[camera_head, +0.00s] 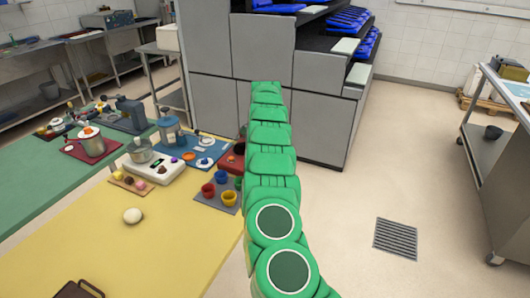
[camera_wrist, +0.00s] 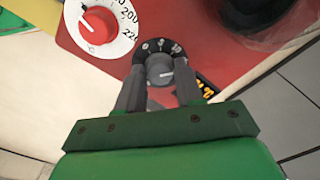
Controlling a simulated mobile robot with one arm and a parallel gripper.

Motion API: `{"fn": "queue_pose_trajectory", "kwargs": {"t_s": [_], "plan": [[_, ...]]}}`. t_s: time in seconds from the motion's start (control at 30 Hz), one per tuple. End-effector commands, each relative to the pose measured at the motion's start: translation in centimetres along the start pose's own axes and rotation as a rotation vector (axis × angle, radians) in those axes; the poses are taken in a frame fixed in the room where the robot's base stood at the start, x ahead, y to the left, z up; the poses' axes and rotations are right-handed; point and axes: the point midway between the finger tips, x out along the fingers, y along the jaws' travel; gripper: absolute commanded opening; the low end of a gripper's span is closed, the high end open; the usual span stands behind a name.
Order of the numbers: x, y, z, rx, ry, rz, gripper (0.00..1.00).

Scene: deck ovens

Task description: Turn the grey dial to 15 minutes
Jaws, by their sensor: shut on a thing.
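The grey dial (camera_wrist: 159,72) sits on a small black round scale (camera_wrist: 154,47) with white marks on a red panel (camera_wrist: 195,30). It shows in the wrist view only. The scale's numbers are too small to read. My gripper (camera_wrist: 160,82) has one dark finger on each side of the dial and is shut on it. The fingers and the dial hide the near part of the scale. In the head view my green arm hides the gripper and the dial.
A red knob (camera_wrist: 97,25) on a white temperature scale (camera_wrist: 125,20) sits left of the dial. An orange display (camera_wrist: 207,87) is close to the right finger. A dark round thing (camera_wrist: 255,12) is at upper right. Coloured cups (camera_head: 222,177) stand left of my arm.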

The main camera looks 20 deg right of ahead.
Motion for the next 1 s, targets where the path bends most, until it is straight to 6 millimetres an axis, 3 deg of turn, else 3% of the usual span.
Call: {"fn": "queue_pose_trajectory", "kwargs": {"t_s": [0.1,0.13,0.27,0.67,1.0], "plan": [[0.1,0.0,0.1,-0.001,-0.001,0.001,0.06],[0.1,0.0,0.1,-0.002,-0.001,0.001,0.41],[0.1,0.0,0.1,-0.001,-0.001,0.001,0.61],[-0.3,0.0,0.0,-0.001,0.0,-0.001,0.61],[-4.0,0.0,-0.1,0.0,0.0,-0.001,0.61]]}}
